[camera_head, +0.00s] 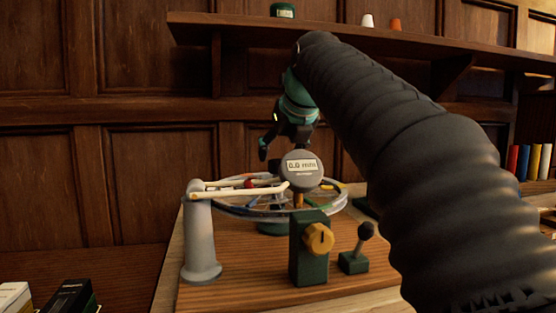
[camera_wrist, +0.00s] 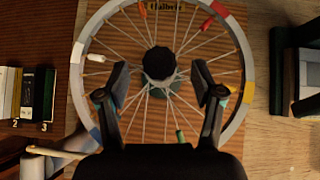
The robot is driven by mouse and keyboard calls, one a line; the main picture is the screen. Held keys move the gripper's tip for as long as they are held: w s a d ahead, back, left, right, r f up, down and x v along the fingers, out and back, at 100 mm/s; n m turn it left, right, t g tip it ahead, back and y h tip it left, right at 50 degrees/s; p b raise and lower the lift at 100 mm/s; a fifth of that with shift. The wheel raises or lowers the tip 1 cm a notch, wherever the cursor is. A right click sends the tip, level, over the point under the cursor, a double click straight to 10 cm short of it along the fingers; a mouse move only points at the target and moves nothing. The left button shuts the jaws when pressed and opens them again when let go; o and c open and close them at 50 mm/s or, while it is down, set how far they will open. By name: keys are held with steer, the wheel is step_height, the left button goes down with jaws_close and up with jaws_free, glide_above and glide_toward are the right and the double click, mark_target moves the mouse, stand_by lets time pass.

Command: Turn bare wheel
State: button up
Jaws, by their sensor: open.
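The bare wheel lies flat on its stand, its rim (camera_wrist: 77,75) grey with red, white, yellow and blue patches. Thin spokes run to a dark hub (camera_wrist: 158,63), and several coloured sleeves sit on them. In the head view the wheel (camera_head: 250,214) is partly hidden by a round gauge (camera_head: 302,170) reading 0.0 mm. My gripper (camera_wrist: 160,78) is open and empty above the wheel. In the wrist view its fingers lie either side of the hub. The head view shows my gripper (camera_head: 284,146) over the wheel's back part; contact cannot be told.
A grey post (camera_head: 200,240) with a cream arm (camera_head: 235,190) stands at the wheel's left. A green block with a yellow knob (camera_head: 319,238) and a small lever (camera_head: 360,245) stand in front. A shelf (camera_head: 400,42) runs behind. Boxes (camera_head: 70,298) lie at lower left.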

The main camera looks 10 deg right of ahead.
steer(key=v, duration=0.8)
steer(key=shift+s, duration=0.2)
steer(key=shift+r, duration=0.15)
